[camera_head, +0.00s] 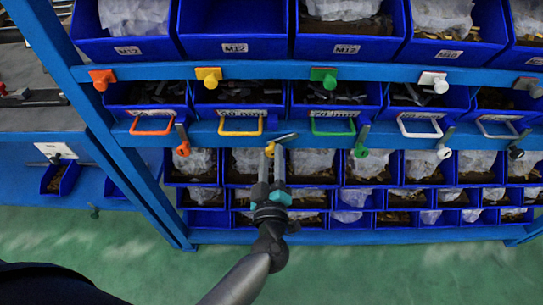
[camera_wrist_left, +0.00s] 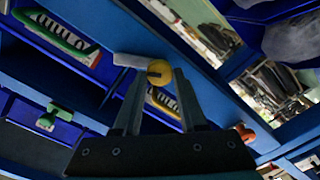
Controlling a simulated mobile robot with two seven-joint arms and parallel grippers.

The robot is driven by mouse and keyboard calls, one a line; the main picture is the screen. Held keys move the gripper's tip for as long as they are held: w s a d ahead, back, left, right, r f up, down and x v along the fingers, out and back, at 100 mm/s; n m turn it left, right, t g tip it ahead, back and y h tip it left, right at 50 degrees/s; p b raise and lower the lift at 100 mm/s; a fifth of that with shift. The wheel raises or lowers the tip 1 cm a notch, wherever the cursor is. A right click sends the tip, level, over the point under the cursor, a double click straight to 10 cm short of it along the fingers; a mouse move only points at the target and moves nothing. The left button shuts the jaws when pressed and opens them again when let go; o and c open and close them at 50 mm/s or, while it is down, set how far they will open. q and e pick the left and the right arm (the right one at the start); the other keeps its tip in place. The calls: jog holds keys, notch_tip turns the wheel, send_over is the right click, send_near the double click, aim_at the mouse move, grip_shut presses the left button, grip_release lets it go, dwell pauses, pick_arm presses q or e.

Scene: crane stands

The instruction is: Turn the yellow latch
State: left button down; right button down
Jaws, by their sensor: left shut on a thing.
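The yellow latch (camera_head: 270,150) is on the lower blue rail, below the yellow drawer handle (camera_head: 240,127). Its metal lever (camera_head: 286,137) slants to the right, close to level, while the levers of the other latches stand steeper. My left gripper (camera_head: 270,160) reaches up from below and is shut on the latch's round yellow knob. In the left wrist view the yellow knob (camera_wrist_left: 159,72) shows at the fingertips (camera_wrist_left: 155,92), and its pale lever (camera_wrist_left: 131,60) extends to the left. My right gripper is not in view.
An orange latch (camera_head: 183,149) is to the left; a green latch (camera_head: 360,151), a white latch (camera_head: 443,152) and a black latch (camera_head: 516,153) are to the right. Coloured drawer handles, such as the green handle (camera_head: 333,127), project above.

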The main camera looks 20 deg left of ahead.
pick_arm(q)
jog(key=shift+n, duration=0.9)
jog(key=n, duration=0.2)
jog(key=shift+f+n, duration=0.1)
jog(key=shift+n, duration=0.3)
jog(key=n, duration=0.3)
jog(key=shift+n+b, duration=0.3)
jog(key=shift+b, duration=0.05)
jog(key=shift+n, duration=1.2)
jog(key=shift+n+b, duration=0.3)
jog(key=shift+b, duration=0.05)
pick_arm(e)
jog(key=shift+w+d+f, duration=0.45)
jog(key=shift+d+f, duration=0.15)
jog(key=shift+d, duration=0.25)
pick_arm(q)
jog(key=shift+n, duration=0.3)
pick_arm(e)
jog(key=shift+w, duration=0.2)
pick_arm(q)
jog(key=shift+c, duration=2.3)
grip_release()
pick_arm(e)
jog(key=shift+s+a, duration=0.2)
